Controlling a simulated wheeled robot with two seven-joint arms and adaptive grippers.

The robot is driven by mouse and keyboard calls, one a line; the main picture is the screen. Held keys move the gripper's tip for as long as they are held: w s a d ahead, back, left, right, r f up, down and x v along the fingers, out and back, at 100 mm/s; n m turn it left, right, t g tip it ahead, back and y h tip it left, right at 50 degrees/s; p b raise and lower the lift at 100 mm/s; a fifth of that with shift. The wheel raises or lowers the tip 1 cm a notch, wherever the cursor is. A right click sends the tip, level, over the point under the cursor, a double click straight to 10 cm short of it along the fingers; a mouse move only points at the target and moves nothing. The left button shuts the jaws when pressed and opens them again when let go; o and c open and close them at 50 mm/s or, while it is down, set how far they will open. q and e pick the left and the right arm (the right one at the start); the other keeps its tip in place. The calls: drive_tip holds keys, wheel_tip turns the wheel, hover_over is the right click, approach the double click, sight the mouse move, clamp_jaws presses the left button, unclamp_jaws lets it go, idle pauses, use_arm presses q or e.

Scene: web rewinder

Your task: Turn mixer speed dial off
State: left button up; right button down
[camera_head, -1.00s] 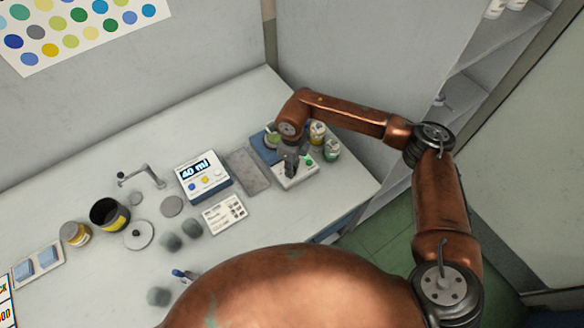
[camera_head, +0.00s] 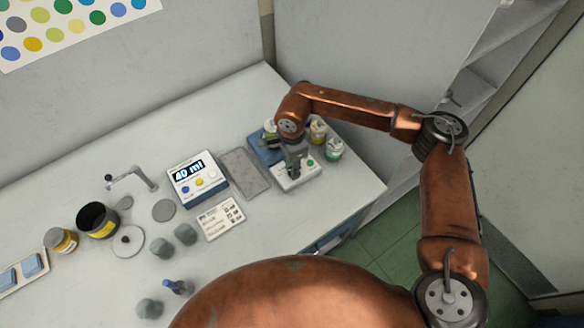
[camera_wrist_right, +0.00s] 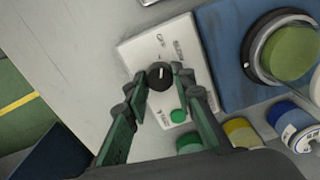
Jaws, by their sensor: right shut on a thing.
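The mixer's white control panel (camera_head: 311,170) is at the front of its blue base (camera_head: 262,155), at the right end of the bench. In the right wrist view the panel (camera_wrist_right: 151,50) carries a round black speed dial (camera_wrist_right: 159,76) with a white pointer mark, aimed roughly toward the top of the picture. Small printed labels lie above the dial; they are hard to read. A green button (camera_wrist_right: 178,116) is below it. My right gripper (camera_wrist_right: 160,78) is shut on the dial, one finger on each side. In the head view my right gripper (camera_head: 294,168) hides the dial.
Lidded jars (camera_head: 334,149) stand right beside the mixer. A grey plate (camera_head: 244,172) and a dispenser box reading 40 ml (camera_head: 198,180) are to its left. A green-topped container (camera_wrist_right: 292,52) sits on the blue base. Several grey cups (camera_head: 186,234) are further left.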

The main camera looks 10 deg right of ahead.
drive_tip(key=shift+w+n+b, duration=0.1)
drive_tip(key=shift+n+b, duration=0.2)
drive_tip(key=shift+n, duration=0.5)
drive_tip(key=c, duration=1.6)
unclamp_jaws()
wheel_tip(320, 180, up, 12)
drive_tip(key=shift+r, duration=0.1)
